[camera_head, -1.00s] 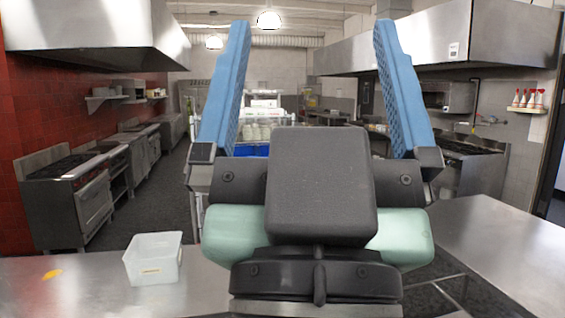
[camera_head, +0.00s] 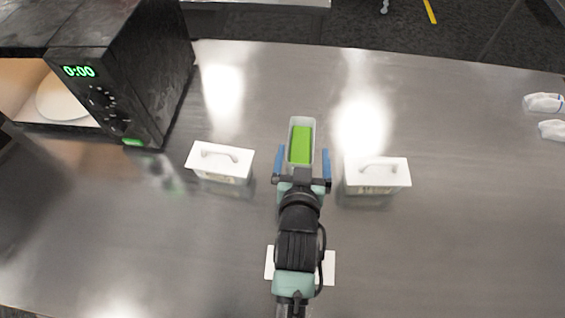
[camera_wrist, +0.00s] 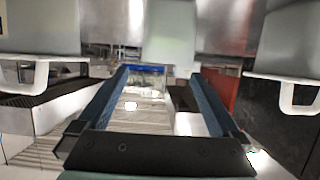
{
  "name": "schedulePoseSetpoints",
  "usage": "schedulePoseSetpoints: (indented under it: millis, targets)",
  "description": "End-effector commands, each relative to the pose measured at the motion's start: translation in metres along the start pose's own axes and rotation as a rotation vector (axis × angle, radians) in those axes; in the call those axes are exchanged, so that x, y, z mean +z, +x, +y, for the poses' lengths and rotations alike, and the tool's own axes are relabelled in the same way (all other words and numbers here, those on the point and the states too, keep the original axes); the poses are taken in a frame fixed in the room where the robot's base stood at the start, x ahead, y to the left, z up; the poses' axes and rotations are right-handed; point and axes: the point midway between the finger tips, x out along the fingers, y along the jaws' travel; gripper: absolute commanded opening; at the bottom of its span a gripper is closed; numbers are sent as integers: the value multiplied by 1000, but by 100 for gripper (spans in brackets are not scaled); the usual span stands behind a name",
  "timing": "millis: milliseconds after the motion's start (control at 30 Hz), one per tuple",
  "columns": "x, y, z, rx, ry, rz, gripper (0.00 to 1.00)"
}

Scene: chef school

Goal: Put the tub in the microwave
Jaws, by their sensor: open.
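An open pale tub with bright green content (camera_head: 301,143) stands on the steel counter in the head view. My gripper (camera_head: 302,156) is open, its blue fingers to the left and right of the tub's near part. I cannot tell whether they touch it. In the wrist view, which looks upside down, the pale tub (camera_wrist: 170,35) appears beyond my open fingers (camera_wrist: 160,74). The black microwave (camera_head: 135,80) is at the upper left, its display reading 0:00. Its lit cavity shows, with a pale round plate (camera_head: 62,98) inside.
White lidded boxes with handles stand to the left (camera_head: 220,162) and right (camera_head: 377,175) of the tub, close to my gripper. A white thing (camera_head: 329,268) is partly hidden under my arm. White cloth-like items (camera_head: 545,103) lie far right. The steel counter (camera_head: 450,240) is otherwise largely clear.

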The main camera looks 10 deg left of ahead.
Motion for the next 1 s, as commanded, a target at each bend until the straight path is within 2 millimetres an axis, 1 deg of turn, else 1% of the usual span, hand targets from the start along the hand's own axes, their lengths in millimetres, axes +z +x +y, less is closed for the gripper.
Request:
schedulePoseSetpoints:
  millis: [33, 100, 467, 700, 800, 1000]
  targets:
    - [13, 0, 0, 0, 0, -17, 100]
    - [20, 2, 1, 0, -1, -28, 100]
    - [21, 31, -1, 0, -1, -28, 100]
    - [25, 61, -4, 0, -1, -27, 100]
    - [26, 70, -4, 0, -1, -28, 100]
    - [26, 75, -4, 0, -1, -27, 100]
